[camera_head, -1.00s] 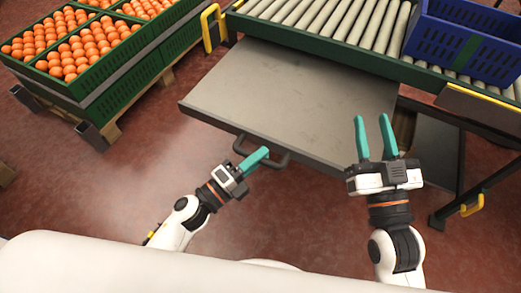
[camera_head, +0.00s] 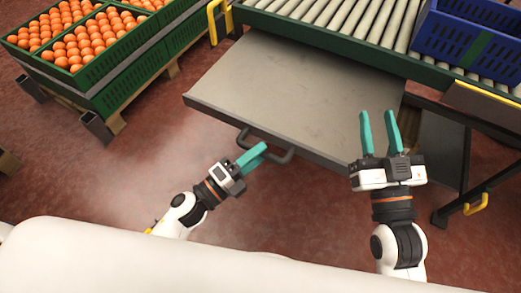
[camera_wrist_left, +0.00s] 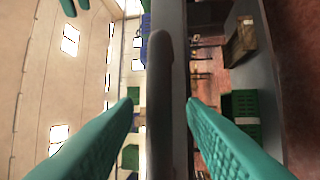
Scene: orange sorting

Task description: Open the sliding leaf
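The sliding leaf (camera_head: 290,95) is a flat grey panel that sticks out from under the roller conveyor. A dark bar handle (camera_head: 283,157) is on its front edge. My left gripper (camera_head: 252,158) is at the left part of this handle. In the left wrist view the handle bar (camera_wrist_left: 160,85) runs upright between the two teal fingers of my left gripper (camera_wrist_left: 161,105), with gaps on both sides, so the gripper is open around it. My right gripper (camera_head: 380,132) is open and empty, its fingers in front of the leaf's right part in the picture.
The roller conveyor (camera_head: 360,50) stands behind the leaf, with a blue crate (camera_head: 445,45) on it. Green crates (camera_head: 110,80) of oranges stand on a pallet at the upper left. A yellow bracket (camera_head: 212,25) is at the conveyor's left end.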

